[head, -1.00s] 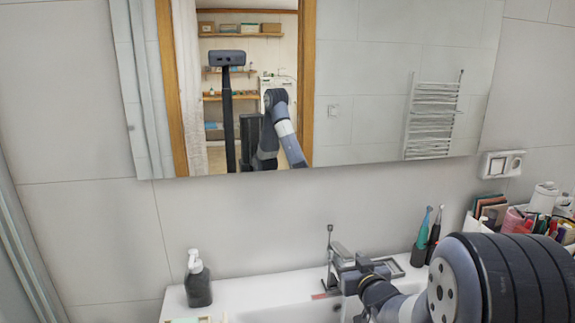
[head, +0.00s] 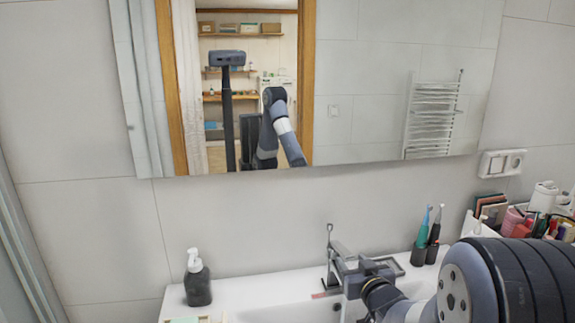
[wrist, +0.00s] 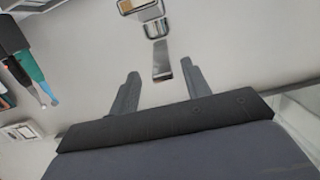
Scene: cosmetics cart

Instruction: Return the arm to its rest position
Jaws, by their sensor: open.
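My gripper (wrist: 162,82) is open and shows between its two grey fingers in the wrist view, with nothing held. In the head view, my gripper (head: 346,268) is above the back of the white washbasin (head: 262,312), beside the metal tap (head: 329,262), with a small gap or overlap I cannot tell. My arm reaches in from the lower right and hides part of the basin. A metal piece lies beyond the fingertips in the wrist view; I cannot tell what it is.
A dark soap dispenser (head: 197,284) stands at left. Toothbrushes stand in dark cups (head: 420,253) right of the gripper. A white organiser with cosmetics (head: 478,222) is at right. The mirror (head: 400,90) hangs on the wall behind.

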